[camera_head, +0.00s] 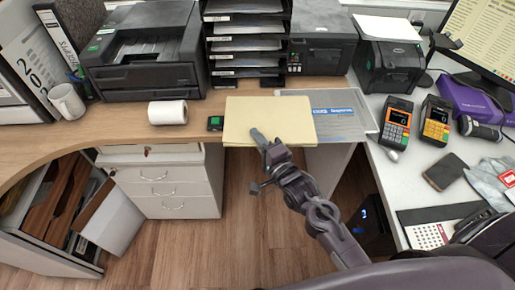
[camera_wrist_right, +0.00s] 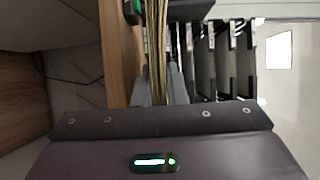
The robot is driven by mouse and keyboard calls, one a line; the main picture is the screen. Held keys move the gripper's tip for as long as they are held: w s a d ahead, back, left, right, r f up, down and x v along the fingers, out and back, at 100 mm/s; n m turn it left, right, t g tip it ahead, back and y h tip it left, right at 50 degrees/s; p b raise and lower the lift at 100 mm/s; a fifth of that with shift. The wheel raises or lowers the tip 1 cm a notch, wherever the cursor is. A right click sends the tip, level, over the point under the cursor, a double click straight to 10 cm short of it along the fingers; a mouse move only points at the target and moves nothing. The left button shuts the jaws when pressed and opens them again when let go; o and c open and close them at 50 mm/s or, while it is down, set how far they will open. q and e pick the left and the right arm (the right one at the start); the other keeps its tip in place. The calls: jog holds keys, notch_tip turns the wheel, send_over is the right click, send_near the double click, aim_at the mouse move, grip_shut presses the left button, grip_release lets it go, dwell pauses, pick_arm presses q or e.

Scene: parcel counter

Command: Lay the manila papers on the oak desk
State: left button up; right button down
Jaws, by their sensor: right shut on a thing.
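The manila papers (camera_head: 285,117), a flat pale-yellow stack, are level over the front edge of the oak desk (camera_head: 130,132). My right gripper (camera_head: 260,137) is shut on their near edge, reaching in from the front. In the right wrist view the stack (camera_wrist_right: 157,45) shows edge-on between the two fingers, with the oak desk (camera_wrist_right: 118,50) as a strip to its left. I cannot tell whether the papers touch the desk. My left gripper is not in view.
A clear blue-labelled folder (camera_head: 345,118) lies right of the papers, partly under them. A black tray rack (camera_head: 245,45) and printers (camera_head: 145,50) stand behind. Drawers (camera_head: 165,185) are below.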

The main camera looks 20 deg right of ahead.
notch_tip(320, 180, down, 4)
jog(key=shift+f, duration=0.1)
jog(key=c, duration=1.5)
grip_release()
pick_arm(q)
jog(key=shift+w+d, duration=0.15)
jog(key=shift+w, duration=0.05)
pick_arm(e)
jog(key=shift+o, duration=0.2)
jog(key=shift+s, duration=0.15)
